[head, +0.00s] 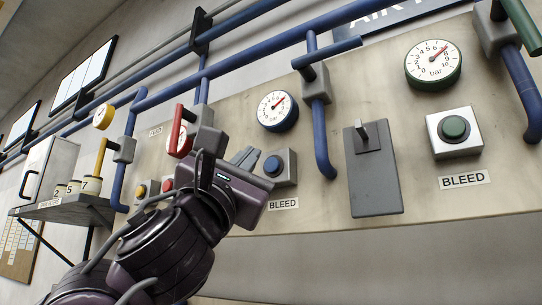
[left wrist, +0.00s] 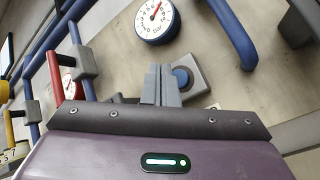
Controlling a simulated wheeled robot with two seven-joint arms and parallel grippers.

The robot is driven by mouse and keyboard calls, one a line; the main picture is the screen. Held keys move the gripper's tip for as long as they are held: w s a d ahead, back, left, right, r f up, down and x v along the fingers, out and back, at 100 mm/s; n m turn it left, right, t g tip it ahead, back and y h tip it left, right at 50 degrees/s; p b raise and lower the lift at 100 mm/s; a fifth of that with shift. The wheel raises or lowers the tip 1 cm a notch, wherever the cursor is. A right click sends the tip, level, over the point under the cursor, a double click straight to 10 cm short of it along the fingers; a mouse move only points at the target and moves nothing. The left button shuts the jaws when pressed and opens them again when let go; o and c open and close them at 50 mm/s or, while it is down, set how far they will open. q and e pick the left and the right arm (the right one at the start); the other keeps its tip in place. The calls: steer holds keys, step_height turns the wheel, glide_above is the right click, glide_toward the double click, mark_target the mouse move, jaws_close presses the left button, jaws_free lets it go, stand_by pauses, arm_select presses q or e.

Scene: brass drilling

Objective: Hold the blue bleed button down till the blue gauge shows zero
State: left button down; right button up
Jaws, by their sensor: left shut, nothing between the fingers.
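The blue bleed button (head: 273,165) sits on a grey box on the panel, above a BLEED label (head: 283,204). It also shows in the left wrist view (left wrist: 182,77), partly behind my fingers. My left gripper (head: 245,156) is shut and empty, with its tips just left of the button; I cannot tell whether they touch the box. The blue gauge (head: 278,111) is above the button; its red needle points to the upper right, off zero. The gauge also shows in the left wrist view (left wrist: 157,17). My right gripper is not in view.
A blue lever valve (head: 315,80) and pipe stand right of the blue gauge. A grey switch box (head: 373,170), green gauge (head: 433,64) and green button (head: 454,128) are farther right. A red lever valve (head: 205,136) and red and yellow buttons are left, near my arm.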

mark_target(270, 158)
arm_select(q)
steer(key=shift+w+d, duration=0.75)
steer(key=shift+w, duration=0.2)
steer(key=shift+w+b, duration=0.1)
steer(key=shift+b, duration=0.25)
stand_by(1.1)
steer(key=shift+w+d, duration=0.25)
steer(key=shift+w, duration=0.05)
steer(key=shift+w+d, duration=0.25)
steer(key=shift+w, duration=0.1)
stand_by(0.9)
steer(key=shift+b, duration=0.35)
stand_by(2.6)
steer(key=shift+s+a+b, duration=0.5)
steer(key=shift+s+b, duration=0.05)
steer(key=shift+s, duration=0.1)
